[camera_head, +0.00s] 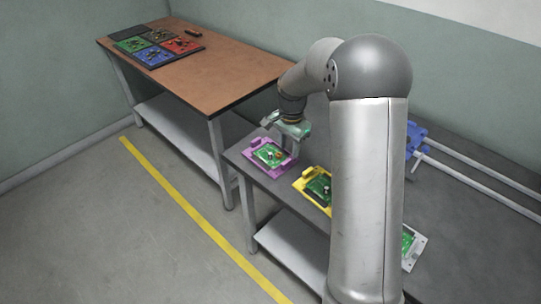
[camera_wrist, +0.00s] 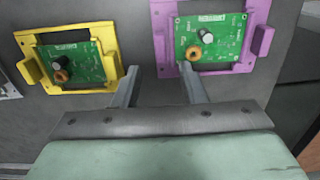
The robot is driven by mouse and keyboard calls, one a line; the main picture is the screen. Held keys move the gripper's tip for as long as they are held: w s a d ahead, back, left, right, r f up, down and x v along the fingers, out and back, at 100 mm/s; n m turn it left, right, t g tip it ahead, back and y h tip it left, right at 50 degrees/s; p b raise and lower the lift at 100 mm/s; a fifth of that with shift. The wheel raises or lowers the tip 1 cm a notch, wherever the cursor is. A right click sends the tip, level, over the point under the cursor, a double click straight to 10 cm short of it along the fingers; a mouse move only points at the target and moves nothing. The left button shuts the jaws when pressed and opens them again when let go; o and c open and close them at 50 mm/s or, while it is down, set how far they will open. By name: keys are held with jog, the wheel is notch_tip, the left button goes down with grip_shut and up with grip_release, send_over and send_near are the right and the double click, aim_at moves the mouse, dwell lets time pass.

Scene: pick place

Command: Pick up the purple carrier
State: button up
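The purple carrier (camera_head: 256,142) lies flat on the grey table near its left end, with a green circuit board on it. It also shows at the upper right of the wrist view (camera_wrist: 161,32). My gripper (camera_head: 292,128) is at the far side of the purple carrier in the head view. In the wrist view my gripper (camera_wrist: 160,80) has its two fingers apart with nothing between them. The right fingertip is by the purple carrier's lower left corner; I cannot tell whether they touch. The left fingertip is near the yellow carrier.
A yellow carrier (camera_head: 307,173) with a green board lies to the right of the purple one. A white carrier (camera_head: 415,252) and a blue one (camera_head: 416,135) are partly behind my arm. A brown table (camera_head: 215,75) with coloured trays stands at the back left.

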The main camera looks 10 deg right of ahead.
aim_at(288, 160)
jog(key=shift+w+f+p, duration=0.1)
jog(key=shift+f+p, duration=0.25)
jog(key=shift+f, duration=2.35)
grip_shut()
